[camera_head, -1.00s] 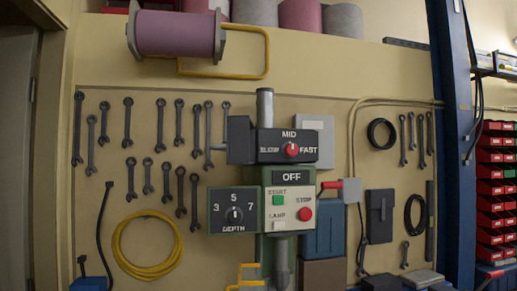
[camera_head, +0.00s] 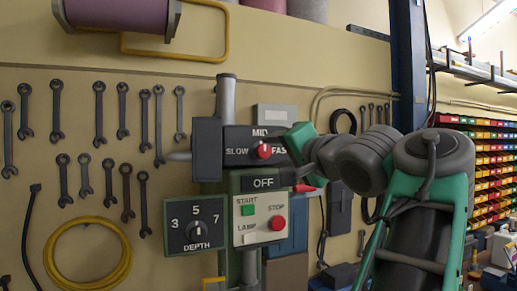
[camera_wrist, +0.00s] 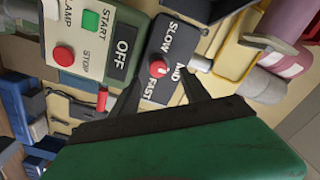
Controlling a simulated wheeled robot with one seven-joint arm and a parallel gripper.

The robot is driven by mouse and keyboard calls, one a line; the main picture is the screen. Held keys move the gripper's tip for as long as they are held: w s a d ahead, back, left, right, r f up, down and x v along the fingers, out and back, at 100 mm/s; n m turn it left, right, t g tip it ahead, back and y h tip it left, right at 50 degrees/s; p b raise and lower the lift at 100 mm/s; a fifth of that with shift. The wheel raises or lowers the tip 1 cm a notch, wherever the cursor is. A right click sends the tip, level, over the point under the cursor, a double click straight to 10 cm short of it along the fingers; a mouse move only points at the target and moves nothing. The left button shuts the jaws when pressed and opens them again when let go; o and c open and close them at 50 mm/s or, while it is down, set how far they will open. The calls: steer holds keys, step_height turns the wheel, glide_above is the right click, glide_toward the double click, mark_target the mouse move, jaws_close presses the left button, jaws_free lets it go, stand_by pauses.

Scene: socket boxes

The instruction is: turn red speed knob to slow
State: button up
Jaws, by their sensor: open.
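The red speed knob (camera_head: 264,151) sits on a dark box (camera_head: 236,140) lettered SLOW at left, MID at top and FAST at right. In the head view its white mark looks roughly upward, toward MID; the exact angle is unclear. The knob (camera_wrist: 159,68) also shows in the wrist view, ahead of my gripper. My gripper (camera_wrist: 157,76) is open and empty, its two dark fingers spread to either side of the knob in the picture. I see no contact with it. In the head view my arm comes in from the right, its end beside the box's right edge.
Below the speed box is a green-framed panel (camera_head: 238,232) with an OFF display, green START button (camera_head: 248,210) and red STOP button (camera_head: 278,223). A DEPTH dial box (camera_head: 193,226) is at its left. A grey post (camera_head: 225,95) rises behind. A red-handled lever (camera_head: 304,188) sticks out at right.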

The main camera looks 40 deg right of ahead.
mark_target(265, 151)
steer(key=x, duration=0.3)
steer(key=p+x, duration=0.1)
steer(key=x, duration=0.3)
steer(key=shift+d+f, duration=0.1)
steer(key=shift+d, duration=0.15)
jaws_close()
